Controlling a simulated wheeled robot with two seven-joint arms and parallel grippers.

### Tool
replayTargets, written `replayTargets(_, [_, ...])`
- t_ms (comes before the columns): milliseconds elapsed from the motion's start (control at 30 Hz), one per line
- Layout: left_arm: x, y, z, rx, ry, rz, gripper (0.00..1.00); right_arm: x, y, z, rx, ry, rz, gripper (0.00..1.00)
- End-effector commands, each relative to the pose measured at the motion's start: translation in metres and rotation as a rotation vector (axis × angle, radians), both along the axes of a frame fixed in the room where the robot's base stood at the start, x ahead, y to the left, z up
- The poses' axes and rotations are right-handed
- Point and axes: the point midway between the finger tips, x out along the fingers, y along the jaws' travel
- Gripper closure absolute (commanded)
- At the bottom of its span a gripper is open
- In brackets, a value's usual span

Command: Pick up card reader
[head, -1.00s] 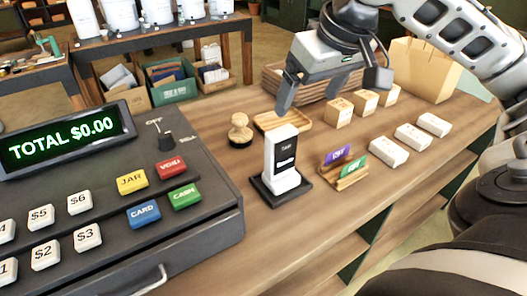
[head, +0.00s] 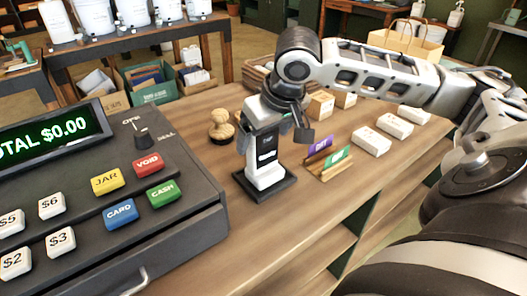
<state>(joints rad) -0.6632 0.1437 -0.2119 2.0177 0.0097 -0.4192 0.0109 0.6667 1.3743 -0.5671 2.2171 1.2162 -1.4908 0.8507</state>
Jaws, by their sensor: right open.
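The card reader (head: 266,172) is a white upright block with a black front panel, standing on a dark square base on the wooden counter. My right gripper (head: 272,130) is at the reader's upper part and hides its top. Its jaws are open, with dark finger parts showing beside the reader; I cannot tell whether they touch it. The reader stands upright on its base. My left gripper is out of view.
The cash register (head: 110,200) stands close on the left. A wooden stamp (head: 221,127) is behind the reader. A card holder (head: 327,160) with purple and green cards stands just right. White blocks (head: 371,141) lie farther right. The counter in front is clear.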

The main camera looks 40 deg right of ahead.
Motion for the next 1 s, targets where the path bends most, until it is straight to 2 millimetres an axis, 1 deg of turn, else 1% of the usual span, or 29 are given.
replayTargets(33, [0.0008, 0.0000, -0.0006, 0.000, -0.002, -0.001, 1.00, 0.0022, -0.0006, -0.0068, 0.001, 0.002, -0.001, 0.15])
replayTargets(133, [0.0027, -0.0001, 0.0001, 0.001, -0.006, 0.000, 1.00, 0.0052, -0.0012, -0.0137, -0.001, 0.001, 0.000, 0.15])
replayTargets(367, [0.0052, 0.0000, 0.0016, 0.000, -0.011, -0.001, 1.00, 0.0059, -0.0014, -0.0147, -0.002, -0.001, -0.001, 0.15])
replayTargets(400, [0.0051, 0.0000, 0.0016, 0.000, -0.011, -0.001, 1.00, 0.0059, -0.0014, -0.0147, -0.002, -0.001, -0.001, 0.20])
replayTargets(467, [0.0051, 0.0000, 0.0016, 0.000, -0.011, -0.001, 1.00, 0.0058, -0.0015, -0.0146, -0.002, -0.001, -0.001, 0.37])
replayTargets(500, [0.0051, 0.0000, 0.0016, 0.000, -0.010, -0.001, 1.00, 0.0058, -0.0015, -0.0145, -0.002, -0.001, -0.001, 0.48])
replayTargets(567, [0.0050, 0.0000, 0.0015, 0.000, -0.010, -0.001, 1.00, 0.0057, -0.0015, -0.0145, -0.002, -0.001, -0.001, 0.65])
replayTargets(600, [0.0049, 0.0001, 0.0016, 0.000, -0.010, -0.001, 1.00, 0.0058, -0.0015, -0.0144, -0.002, -0.001, -0.001, 0.76])
replayTargets(667, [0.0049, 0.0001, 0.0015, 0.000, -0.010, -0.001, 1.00, 0.0058, -0.0016, -0.0143, -0.002, -0.001, -0.001, 0.92])
replayTargets(900, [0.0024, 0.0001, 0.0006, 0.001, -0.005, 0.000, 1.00, 0.0064, -0.0017, -0.0126, -0.002, -0.005, -0.002, 0.92])
replayTargets(1000, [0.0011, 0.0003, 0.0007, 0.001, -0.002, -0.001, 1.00, 0.0066, -0.0016, -0.0088, -0.002, -0.006, -0.002, 0.92])
